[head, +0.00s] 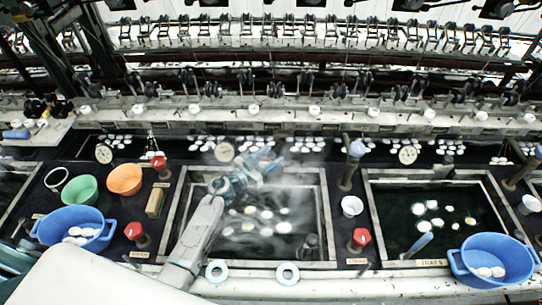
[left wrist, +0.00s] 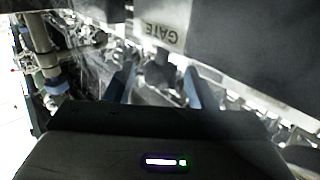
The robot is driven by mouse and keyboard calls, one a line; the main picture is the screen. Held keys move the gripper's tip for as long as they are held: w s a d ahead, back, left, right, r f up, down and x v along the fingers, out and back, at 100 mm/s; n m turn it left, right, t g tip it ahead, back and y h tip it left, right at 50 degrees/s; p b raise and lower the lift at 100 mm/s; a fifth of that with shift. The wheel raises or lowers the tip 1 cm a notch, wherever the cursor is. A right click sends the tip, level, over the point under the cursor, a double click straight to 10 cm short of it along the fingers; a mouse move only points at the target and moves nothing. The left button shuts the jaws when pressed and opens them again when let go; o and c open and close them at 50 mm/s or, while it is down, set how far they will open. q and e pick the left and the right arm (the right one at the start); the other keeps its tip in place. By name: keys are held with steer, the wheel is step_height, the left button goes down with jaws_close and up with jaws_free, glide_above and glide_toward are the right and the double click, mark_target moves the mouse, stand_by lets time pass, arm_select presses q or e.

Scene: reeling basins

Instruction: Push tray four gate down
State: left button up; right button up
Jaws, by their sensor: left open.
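My left gripper (head: 273,161) is over the far edge of the middle basin (head: 320,215), its arm reaching in from the lower left. In the left wrist view the left gripper (left wrist: 156,88) is open, with its two blue fingers apart. A dark stubby piece (left wrist: 157,72) shows between the fingers; I cannot tell whether they touch it. Above it is a pale plate (left wrist: 185,22) with an upside-down GATE label (left wrist: 162,32). I cannot tell which tray that gate belongs to, nor make out the gate in the head view. My right gripper is not in view.
Steam hangs over the middle basin, where several white cocoons float. A right basin (head: 375,215) also holds cocoons. Blue tubs (head: 458,262) (head: 45,232), red knobs (head: 362,237) and an upright post (head: 347,175) stand around. Reeling machinery runs along the back.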

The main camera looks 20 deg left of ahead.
arm_select(q)
steer(key=b+v, duration=0.1)
steer(key=v, duration=0.9)
stand_by(1.1)
